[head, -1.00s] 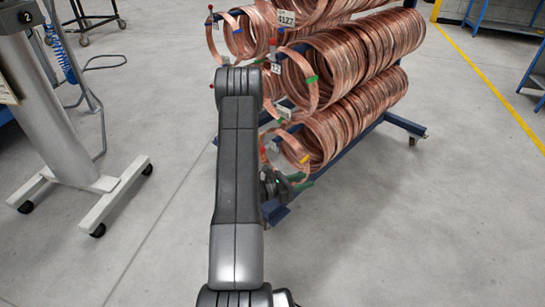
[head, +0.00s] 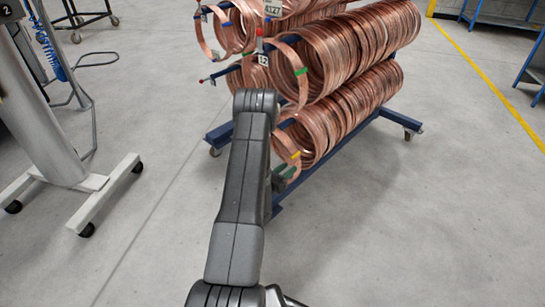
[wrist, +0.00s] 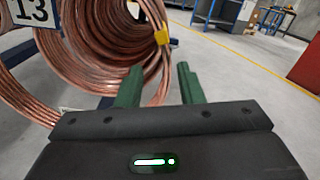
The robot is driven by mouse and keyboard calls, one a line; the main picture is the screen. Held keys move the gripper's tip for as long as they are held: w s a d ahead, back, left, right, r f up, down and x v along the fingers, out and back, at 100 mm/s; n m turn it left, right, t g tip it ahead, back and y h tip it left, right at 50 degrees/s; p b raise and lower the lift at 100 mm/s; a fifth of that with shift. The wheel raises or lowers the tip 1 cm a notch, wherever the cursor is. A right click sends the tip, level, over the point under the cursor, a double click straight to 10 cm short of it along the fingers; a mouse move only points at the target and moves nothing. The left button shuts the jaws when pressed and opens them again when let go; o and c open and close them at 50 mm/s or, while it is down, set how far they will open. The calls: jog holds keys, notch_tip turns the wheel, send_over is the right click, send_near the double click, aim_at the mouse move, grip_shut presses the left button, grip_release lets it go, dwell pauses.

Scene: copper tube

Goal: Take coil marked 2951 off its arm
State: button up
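Copper coils hang on the rack's arms; no tag reading 2951 is legible. The lowest front coil (head: 292,166) has yellow tape and is partly hidden by my arm. In the wrist view this taped coil (wrist: 157,62) has its near rim at the gap between my gripper's two green fingers (wrist: 157,72). My gripper is open, the left finger overlapping the coil and the right finger outside it. I cannot tell whether either touches. In the head view my gripper (head: 283,178) is mostly hidden behind my arm.
The blue rack base (head: 345,150) has wheels. A wheeled grey stand (head: 60,150) is at left.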

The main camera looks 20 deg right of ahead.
aim_at(297, 162)
jog(key=x, duration=0.1)
jog(key=b+x, duration=0.1)
jog(key=x, duration=0.2)
jog(key=shift+s+d+r, duration=0.2)
jog(key=shift+d+r, duration=0.05)
jog(key=shift+w+d+b, duration=0.3)
jog(key=shift+d, duration=0.15)
jog(key=shift+r, duration=0.15)
grip_shut()
